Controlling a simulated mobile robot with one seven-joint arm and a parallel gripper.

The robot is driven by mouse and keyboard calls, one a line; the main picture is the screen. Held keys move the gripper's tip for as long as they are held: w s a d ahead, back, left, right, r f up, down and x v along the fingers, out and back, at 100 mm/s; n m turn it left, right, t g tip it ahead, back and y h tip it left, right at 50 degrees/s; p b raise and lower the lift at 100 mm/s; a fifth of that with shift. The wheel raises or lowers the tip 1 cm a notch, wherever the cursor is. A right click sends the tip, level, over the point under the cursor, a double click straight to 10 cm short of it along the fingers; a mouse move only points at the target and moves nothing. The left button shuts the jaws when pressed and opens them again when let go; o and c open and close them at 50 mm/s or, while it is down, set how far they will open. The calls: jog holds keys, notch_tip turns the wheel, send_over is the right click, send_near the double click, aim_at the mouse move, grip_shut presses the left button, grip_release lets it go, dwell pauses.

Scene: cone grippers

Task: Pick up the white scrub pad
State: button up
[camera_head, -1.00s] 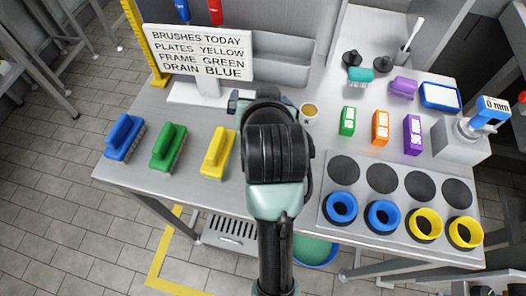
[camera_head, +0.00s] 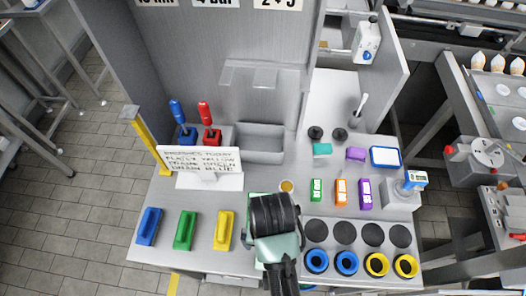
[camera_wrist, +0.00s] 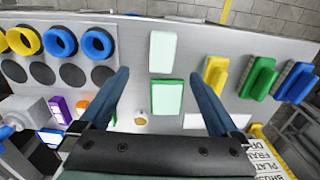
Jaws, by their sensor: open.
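A very pale, whitish pad (camera_wrist: 163,52) lies on the steel bench in the wrist view, at the top centre; it looks like the white scrub pad. A mint-green pad (camera_wrist: 168,97) lies just below it in that view, apart from it. My gripper (camera_wrist: 160,76) is open and empty, with its two blue-grey fingers spread to either side of the pads in the picture and above the bench. In the head view my arm hides most of both pads and the fingers.
Yellow (camera_head: 224,230), green (camera_head: 185,230) and blue (camera_head: 149,226) brushes stand left of my arm. A sign (camera_head: 200,162) stands behind them. A small cup (camera_head: 287,186) is near my wrist. Blue and yellow rings (camera_head: 346,263) lie at the front right, with small coloured blocks behind.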

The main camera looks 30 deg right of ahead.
notch_tip(320, 180, down, 7)
jog(key=shift+s+r, duration=0.1)
jog(key=shift+r, duration=0.05)
jog(key=shift+w+f+p, duration=0.15)
jog(key=shift+f+p, duration=0.1)
jog(key=shift+f, duration=0.75)
jog(key=shift+w+f+p, duration=0.2)
jog(key=shift+f+p, duration=0.1)
jog(key=shift+f, duration=0.75)
jog(key=shift+w+f+p, duration=0.15)
jog(key=shift+f+p, duration=0.1)
jog(key=shift+f, duration=0.75)
jog(key=c, duration=1.5)
jog(key=shift+c, duration=0.2)
jog(key=shift+r, duration=0.1)
notch_tip(320, 180, up, 10)
jog(key=shift+f+b, duration=0.1)
jog(key=shift+b, duration=0.35)
jog(key=o, duration=0.7)
jog(key=c, duration=0.4)
